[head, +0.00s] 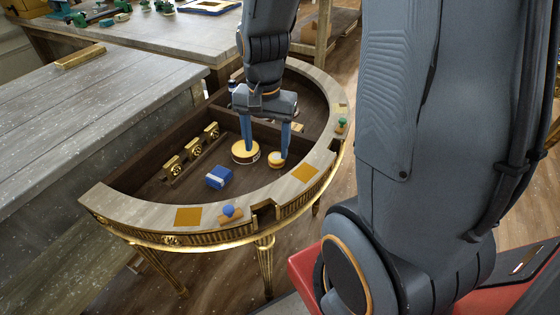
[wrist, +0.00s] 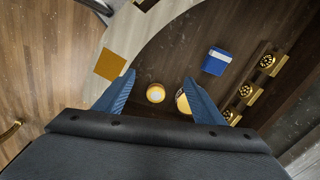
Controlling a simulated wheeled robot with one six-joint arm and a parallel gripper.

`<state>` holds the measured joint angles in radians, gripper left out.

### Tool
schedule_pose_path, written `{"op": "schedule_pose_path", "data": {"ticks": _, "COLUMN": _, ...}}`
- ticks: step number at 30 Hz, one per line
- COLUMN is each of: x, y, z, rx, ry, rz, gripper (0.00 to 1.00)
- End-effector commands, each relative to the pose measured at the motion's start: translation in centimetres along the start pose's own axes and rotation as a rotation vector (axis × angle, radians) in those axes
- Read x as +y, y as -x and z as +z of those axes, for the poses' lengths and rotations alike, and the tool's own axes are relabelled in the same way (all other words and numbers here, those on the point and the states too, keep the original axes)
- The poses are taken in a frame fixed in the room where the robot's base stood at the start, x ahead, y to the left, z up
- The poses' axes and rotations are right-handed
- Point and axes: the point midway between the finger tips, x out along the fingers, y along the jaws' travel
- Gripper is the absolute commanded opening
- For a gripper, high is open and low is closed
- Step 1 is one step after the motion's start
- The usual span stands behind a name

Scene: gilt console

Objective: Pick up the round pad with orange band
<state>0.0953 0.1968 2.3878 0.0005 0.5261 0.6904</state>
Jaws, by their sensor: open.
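Two round pads lie inside the dark-floored half-round console (head: 132,203). The smaller pad (head: 276,160) has a yellow-orange body and a pale spot on top; it also shows in the wrist view (wrist: 155,93). The larger pad (head: 241,154) has a yellow top and a pale side; it shows in the wrist view (wrist: 181,104), partly covered by a finger. I cannot tell for sure which one carries the orange band. My gripper (head: 267,153) is open, pointing down, its blue fingers above the pads. In the wrist view the smaller pad appears between the fingers (wrist: 159,77).
A blue box with a pale stripe (head: 219,177) lies left of the pads. Several gold fittings (head: 193,147) stand beyond it along a low divider. The raised rim carries orange squares (head: 188,217), a blue ball piece (head: 230,211) and a green piece (head: 341,125).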

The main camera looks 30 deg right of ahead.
Motion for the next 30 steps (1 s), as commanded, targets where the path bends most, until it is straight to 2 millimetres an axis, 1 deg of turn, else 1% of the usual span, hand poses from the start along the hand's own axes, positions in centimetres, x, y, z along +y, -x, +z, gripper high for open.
{"op": "schedule_pose_path", "data": {"ticks": 1, "x": -0.1, "y": -0.9, "z": -1.5, "rx": -0.004, "ry": -0.134, "rz": 0.005, "gripper": 0.63}}
{"op": "schedule_pose_path", "data": {"ticks": 6, "x": -0.3, "y": -3.0, "z": -5.9, "rx": -0.01, "ry": -0.595, "rz": 0.017, "gripper": 0.63}}
{"op": "schedule_pose_path", "data": {"ticks": 9, "x": -0.2, "y": -4.0, "z": -7.9, "rx": -0.011, "ry": -0.808, "rz": 0.023, "gripper": 0.63}}
{"op": "schedule_pose_path", "data": {"ticks": 12, "x": -0.1, "y": -4.7, "z": -9.3, "rx": -0.011, "ry": -0.962, "rz": 0.027, "gripper": 0.63}}
{"op": "schedule_pose_path", "data": {"ticks": 15, "x": -0.1, "y": -5.1, "z": -10.1, "rx": -0.011, "ry": -1.054, "rz": 0.031, "gripper": 0.63}}
{"op": "schedule_pose_path", "data": {"ticks": 18, "x": 0.0, "y": -5.7, "z": -10.3, "rx": -0.011, "ry": -1.094, "rz": 0.032, "gripper": 0.63}}
{"op": "schedule_pose_path", "data": {"ticks": 24, "x": 0.0, "y": -7.6, "z": -10.2, "rx": -0.012, "ry": -1.099, "rz": 0.034, "gripper": 0.63}}
{"op": "schedule_pose_path", "data": {"ticks": 28, "x": -0.1, "y": -8.5, "z": -10.1, "rx": -0.011, "ry": -1.098, "rz": 0.033, "gripper": 0.63}}
{"op": "schedule_pose_path", "data": {"ticks": 30, "x": -0.1, "y": -9.3, "z": -9.9, "rx": -0.012, "ry": -1.097, "rz": 0.035, "gripper": 0.63}}
